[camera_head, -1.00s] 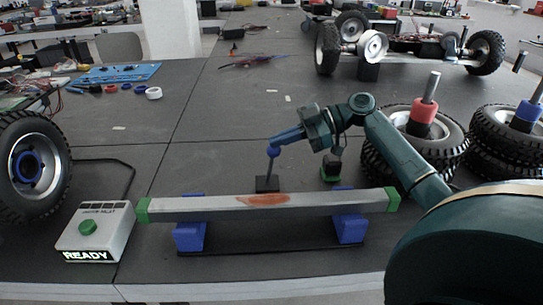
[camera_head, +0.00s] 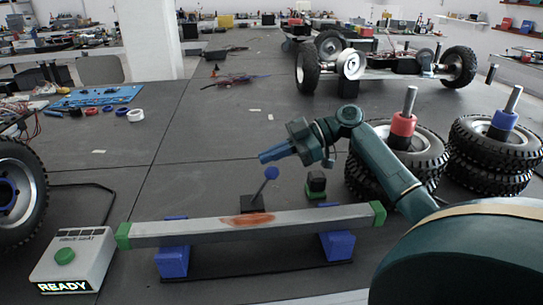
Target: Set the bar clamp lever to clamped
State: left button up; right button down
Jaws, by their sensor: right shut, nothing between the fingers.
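The bar clamp lever (camera_head: 264,185) is a thin grey rod with a blue knob, rising from a small black base (camera_head: 253,204) behind the bar. It leans to the right. The grey metal bar (camera_head: 190,228) with green end caps and a reddish-brown patch lies across two blue supports (camera_head: 173,262). My right gripper (camera_head: 263,157) has blue fingers, shut and empty. It points left, above and just behind the lever knob in the picture, with a small visible gap. My left gripper is out of view.
A white box (camera_head: 90,250) with a green button and a lit "READY" sign stands at the left. A small black and green block (camera_head: 316,184) stands right of the lever. Stacked tyres (camera_head: 430,155) with posts stand at the right. The table's middle is clear behind the lever.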

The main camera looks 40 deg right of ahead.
pick_arm(q)
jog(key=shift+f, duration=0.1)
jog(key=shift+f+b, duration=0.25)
jog(key=shift+b, duration=0.15)
pick_arm(e)
jog(key=v, duration=0.7)
jog(key=shift+d, duration=0.25)
jog(key=shift+s, duration=0.15)
